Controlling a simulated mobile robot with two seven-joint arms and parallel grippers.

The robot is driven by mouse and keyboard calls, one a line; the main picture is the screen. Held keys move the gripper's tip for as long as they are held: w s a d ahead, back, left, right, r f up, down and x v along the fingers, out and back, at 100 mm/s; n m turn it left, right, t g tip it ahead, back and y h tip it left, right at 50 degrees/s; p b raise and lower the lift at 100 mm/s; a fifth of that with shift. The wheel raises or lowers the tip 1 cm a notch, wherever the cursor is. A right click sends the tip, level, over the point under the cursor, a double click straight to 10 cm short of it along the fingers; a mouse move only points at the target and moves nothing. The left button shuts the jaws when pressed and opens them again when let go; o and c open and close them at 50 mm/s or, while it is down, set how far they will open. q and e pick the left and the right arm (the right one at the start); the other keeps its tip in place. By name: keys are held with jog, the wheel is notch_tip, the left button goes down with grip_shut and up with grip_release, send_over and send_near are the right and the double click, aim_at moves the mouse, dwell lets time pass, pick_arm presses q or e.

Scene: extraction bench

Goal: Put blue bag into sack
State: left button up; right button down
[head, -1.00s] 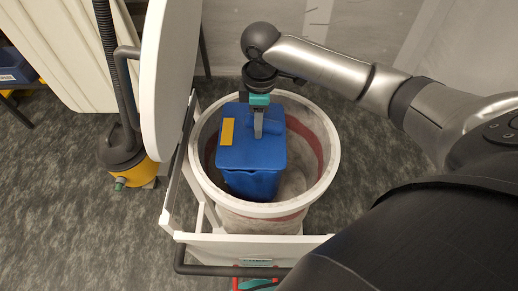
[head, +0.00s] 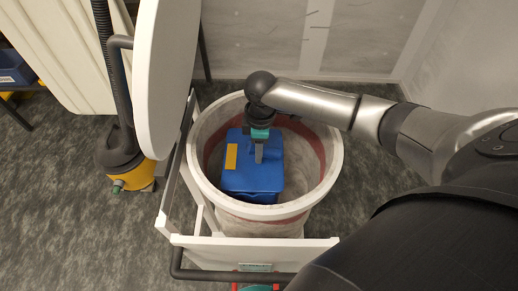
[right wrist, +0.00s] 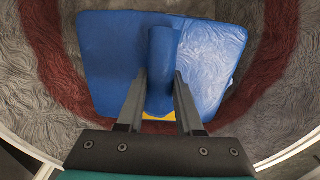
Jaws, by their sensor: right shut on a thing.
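The blue bag (head: 250,182) has a yellow label and sits inside the open mouth of the sack (head: 316,196), below the rim level. The sack is whitish with a red band and a round white rim. My right gripper (head: 259,155) reaches down into the sack from above and is shut on the blue bag's raised handle. In the right wrist view the two fingers (right wrist: 158,100) pinch the blue handle, with the blue bag (right wrist: 110,60) beyond them. Whether the bag touches the sack's bottom is hidden. My left gripper is not in view.
A white frame (head: 250,242) stands around the sack's front and left. A large white round panel (head: 157,75) rises at its left. A yellow and black vacuum (head: 128,170) with a hose stands further left. Grey floor is free at the lower left.

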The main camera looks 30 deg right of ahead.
jog(key=shift+w+r, duration=0.1)
jog(key=c, duration=0.6)
grip_release()
jog(key=shift+o, duration=0.2)
notch_tip(320, 180, up, 12)
jog(key=p, duration=0.2)
jog(key=shift+s+p, duration=0.2)
jog(key=shift+p, duration=0.1)
jog(key=shift+d, duration=0.1)
